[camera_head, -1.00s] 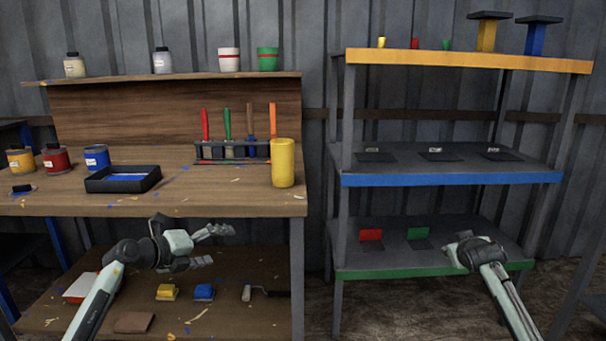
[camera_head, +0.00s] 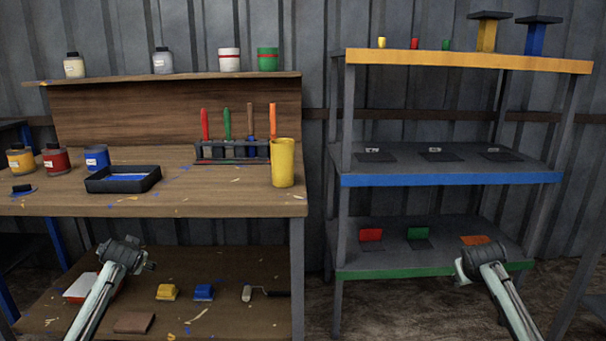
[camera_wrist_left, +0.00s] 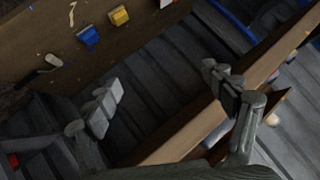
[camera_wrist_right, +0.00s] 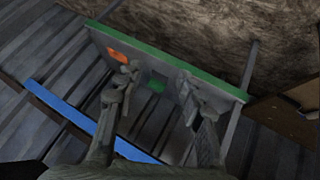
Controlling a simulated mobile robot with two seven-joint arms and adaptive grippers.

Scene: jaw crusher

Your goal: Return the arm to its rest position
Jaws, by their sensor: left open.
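My left arm shows at the lower left of the head view, in front of the workbench's lower shelf. Its wrist faces away there and hides the fingers. In the left wrist view my left gripper (camera_wrist_left: 163,85) has its fingers wide apart with nothing between them. My right arm shows at the lower right of the head view, in front of the rack's green-edged shelf. In the right wrist view my right gripper (camera_wrist_right: 158,76) has its fingers apart and empty, with that shelf beyond them.
The workbench (camera_head: 230,205) holds a yellow cup (camera_head: 283,163), a black tray (camera_head: 103,182), jars and a tool rack. Yellow (camera_head: 166,292) and blue (camera_head: 203,292) blocks and a roller lie on its lower shelf. The rack (camera_head: 450,179) stands at right, with a floor gap between.

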